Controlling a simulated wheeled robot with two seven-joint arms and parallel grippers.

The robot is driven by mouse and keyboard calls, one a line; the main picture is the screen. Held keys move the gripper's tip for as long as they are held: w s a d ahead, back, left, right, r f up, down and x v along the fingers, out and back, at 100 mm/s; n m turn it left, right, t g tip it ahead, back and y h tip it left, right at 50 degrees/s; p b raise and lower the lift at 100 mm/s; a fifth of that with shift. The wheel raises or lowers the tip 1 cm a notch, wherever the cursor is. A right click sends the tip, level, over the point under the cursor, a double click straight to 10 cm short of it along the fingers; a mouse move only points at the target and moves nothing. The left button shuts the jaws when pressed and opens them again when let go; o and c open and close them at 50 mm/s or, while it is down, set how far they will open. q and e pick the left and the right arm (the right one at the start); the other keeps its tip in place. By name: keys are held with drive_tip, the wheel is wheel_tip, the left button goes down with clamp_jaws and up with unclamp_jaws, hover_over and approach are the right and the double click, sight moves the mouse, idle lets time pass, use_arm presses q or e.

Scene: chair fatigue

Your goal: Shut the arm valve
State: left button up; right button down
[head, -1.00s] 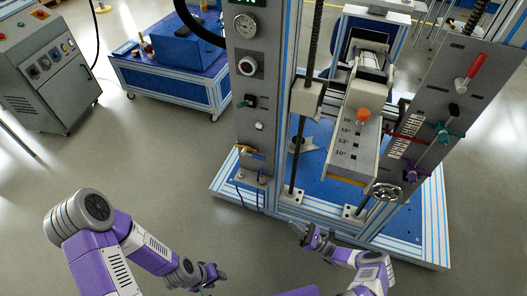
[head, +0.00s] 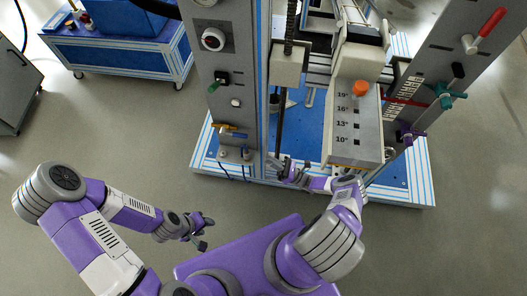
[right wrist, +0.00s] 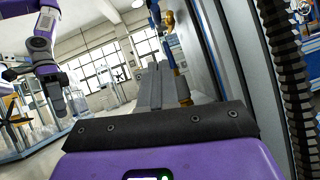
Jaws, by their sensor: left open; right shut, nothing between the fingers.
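No label in view tells me which valve is the arm valve. A yellow-handled valve (head: 229,128) sits low on the left grey column. A green valve handle (head: 445,94) and a purple one (head: 409,136) are on the right column. My right gripper (head: 286,168) is shut and empty, low and right of the yellow-handled valve, in front of the column's foot. My left gripper (head: 205,232) is open and empty over the floor.
The chair-testing machine's blue base (head: 310,135) has a white-and-blue frame. A red lever (head: 486,28) is at upper right. A blue-topped cart (head: 120,45) stands behind left.

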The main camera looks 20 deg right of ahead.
drive_tip(key=p, duration=0.1)
approach(235, 135)
wheel_tip(235, 135, down, 3)
drive_tip(key=w, duration=0.1)
drive_tip(key=shift+w+a+r+p, duration=0.2)
drive_tip(key=shift+r, duration=0.5)
drive_tip(key=shift+w+a+r+p, duration=0.15)
drive_tip(key=shift+w+r+p, duration=0.05)
drive_tip(key=shift+r, duration=0.45)
drive_tip(key=shift+w+a+r+p, duration=0.2)
drive_tip(key=shift+r, duration=0.5)
